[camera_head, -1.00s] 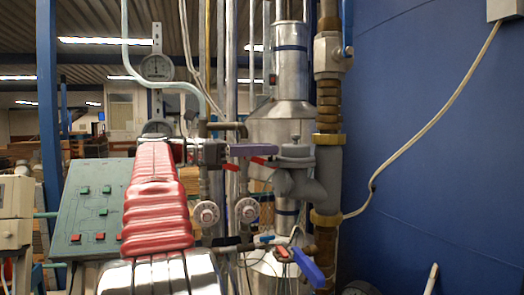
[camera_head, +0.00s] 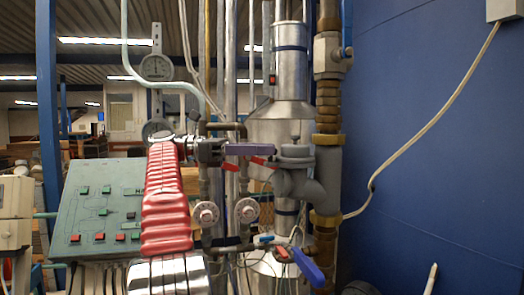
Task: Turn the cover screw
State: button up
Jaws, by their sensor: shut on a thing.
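My red-sleeved arm rises from the bottom, and my gripper (camera_head: 190,148) is at its far end, partly hidden behind the sleeve. The gripper is shut at the left side of a dark valve body (camera_head: 210,152) on a vertical pipe. The cover screw is too small and too covered by the gripper to make out. A purple lever (camera_head: 249,149) reaches right from the valve body towards a grey flanged fitting (camera_head: 296,152). The fingertips do not show clearly.
Two round white handwheels (camera_head: 206,214) hang below. A blue lever (camera_head: 307,266) is at lower right. A green button panel (camera_head: 100,205) stands left of my arm. Round gauges (camera_head: 156,67) are above.

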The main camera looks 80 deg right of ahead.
jog(key=shift+w+d+m+y, duration=0.15)
jog(key=shift+m+y, duration=0.25)
jog(key=shift+y, duration=0.2)
jog(key=shift+r, duration=0.1)
jog(key=o, duration=1.1)
jog(key=shift+c, duration=0.2)
